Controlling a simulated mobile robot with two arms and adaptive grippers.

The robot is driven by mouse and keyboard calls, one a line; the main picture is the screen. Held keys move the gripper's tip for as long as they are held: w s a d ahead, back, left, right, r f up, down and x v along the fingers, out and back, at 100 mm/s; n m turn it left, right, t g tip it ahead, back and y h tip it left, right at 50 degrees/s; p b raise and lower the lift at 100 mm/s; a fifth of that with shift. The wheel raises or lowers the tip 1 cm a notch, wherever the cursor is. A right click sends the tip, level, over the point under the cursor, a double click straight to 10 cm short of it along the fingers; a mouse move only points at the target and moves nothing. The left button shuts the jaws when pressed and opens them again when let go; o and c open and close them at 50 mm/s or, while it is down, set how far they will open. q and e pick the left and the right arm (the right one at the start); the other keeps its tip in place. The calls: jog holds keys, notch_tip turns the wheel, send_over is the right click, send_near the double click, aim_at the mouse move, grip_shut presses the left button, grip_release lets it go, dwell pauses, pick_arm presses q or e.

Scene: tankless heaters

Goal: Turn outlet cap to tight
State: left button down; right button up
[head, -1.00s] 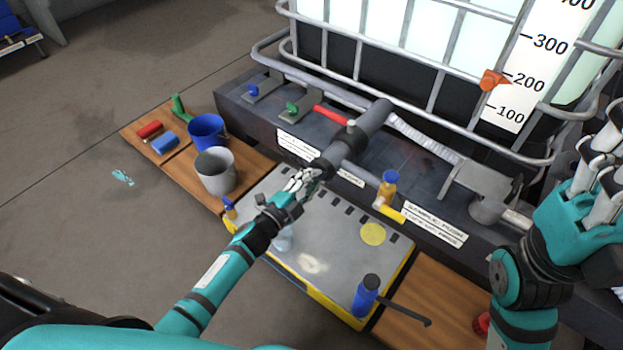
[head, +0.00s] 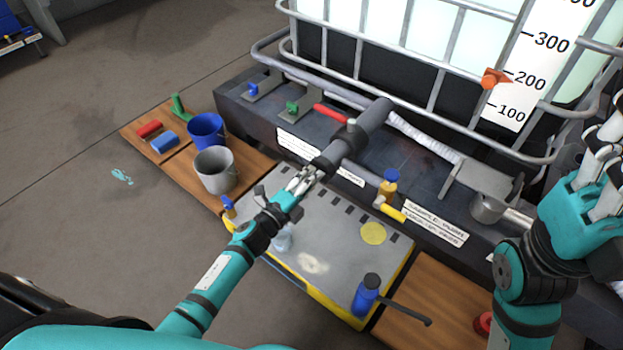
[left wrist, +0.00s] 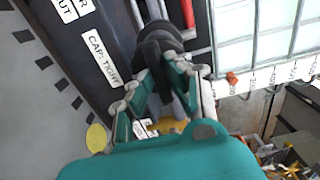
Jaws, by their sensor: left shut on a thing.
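The outlet is a thick grey pipe (head: 368,126) that slopes down toward me, with a black outlet cap (head: 324,166) at its lower end. My left gripper (head: 305,178) is at the cap's near face, its fingers shut on it. In the left wrist view the dark cap (left wrist: 158,48) sits between the fingertips (left wrist: 160,75), which partly hide it. A white label reading "CAP: TIGHT" (left wrist: 102,60) is beside it. My right gripper (head: 598,165) is raised at the right edge, away from the cap; its fingertips are not clear.
A red-handled lever (head: 330,114) sits beside the pipe. The grey spill tray (head: 340,235) below carries a blue bottle (head: 367,295). A grey bucket (head: 215,170) and a blue bucket (head: 206,130) stand left. The caged tank (head: 400,75) blocks the back.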

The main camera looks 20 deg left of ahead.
pick_arm(q)
jog(key=c, duration=1.3)
grip_release()
jog(key=shift+s, duration=0.1)
jog(key=v, duration=1.2)
